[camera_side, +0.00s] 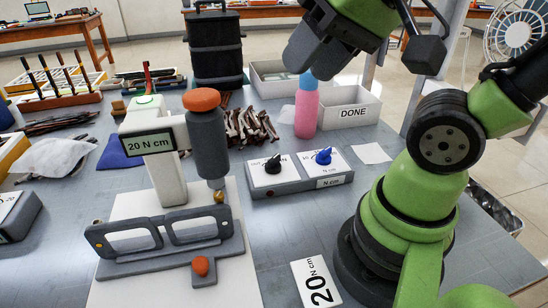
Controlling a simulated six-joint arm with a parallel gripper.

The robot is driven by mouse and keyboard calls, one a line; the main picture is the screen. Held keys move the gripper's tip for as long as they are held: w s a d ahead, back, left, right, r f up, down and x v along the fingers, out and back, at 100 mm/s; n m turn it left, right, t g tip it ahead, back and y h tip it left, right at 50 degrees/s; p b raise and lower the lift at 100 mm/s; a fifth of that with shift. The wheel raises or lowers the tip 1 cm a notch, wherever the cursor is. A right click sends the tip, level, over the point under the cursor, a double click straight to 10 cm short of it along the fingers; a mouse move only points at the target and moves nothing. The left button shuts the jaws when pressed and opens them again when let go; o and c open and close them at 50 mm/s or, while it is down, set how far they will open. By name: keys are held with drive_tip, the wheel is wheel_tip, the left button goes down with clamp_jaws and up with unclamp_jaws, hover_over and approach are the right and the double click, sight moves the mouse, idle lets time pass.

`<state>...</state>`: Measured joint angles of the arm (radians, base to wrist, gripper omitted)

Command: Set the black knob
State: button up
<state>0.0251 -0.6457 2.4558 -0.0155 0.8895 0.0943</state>
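The black knob (272,164) sits on a white plate at the left of a grey control box (287,187) marked "N cm". Which way its pointer faces is too small to read. A blue knob (323,156) sits on the box's right plate. My gripper (303,55) is at the top, above and behind the box, well clear of both knobs. Its fingertips cannot be made out, so its opening is unclear. A white card (316,284) reading "20 N cm" lies in front of the box.
A driver tool (207,140) with an orange cap stands over grey eyeglass frames (163,240) in a fixture, left of the box. A pink bottle (306,112) stands behind the box, beside a white "DONE" bin (350,111). My arm's base occupies the right.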

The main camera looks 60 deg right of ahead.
drive_tip(key=w+d+f+m+g+h, duration=0.1)
drive_tip(key=w+d+f+m+g, duration=0.2)
drive_tip(key=w+d+f+m, duration=0.35)
drive_tip(key=m+g, duration=0.4)
drive_tip(key=m, duration=0.3)
hover_over(274, 158)
drive_tip(key=shift+h, duration=0.3)
wheel_tip(274, 158, down, 10)
drive_tip(key=shift+f, duration=0.1)
wheel_tip(274, 158, down, 9)
drive_tip(key=shift+f, duration=0.1)
clamp_jaws()
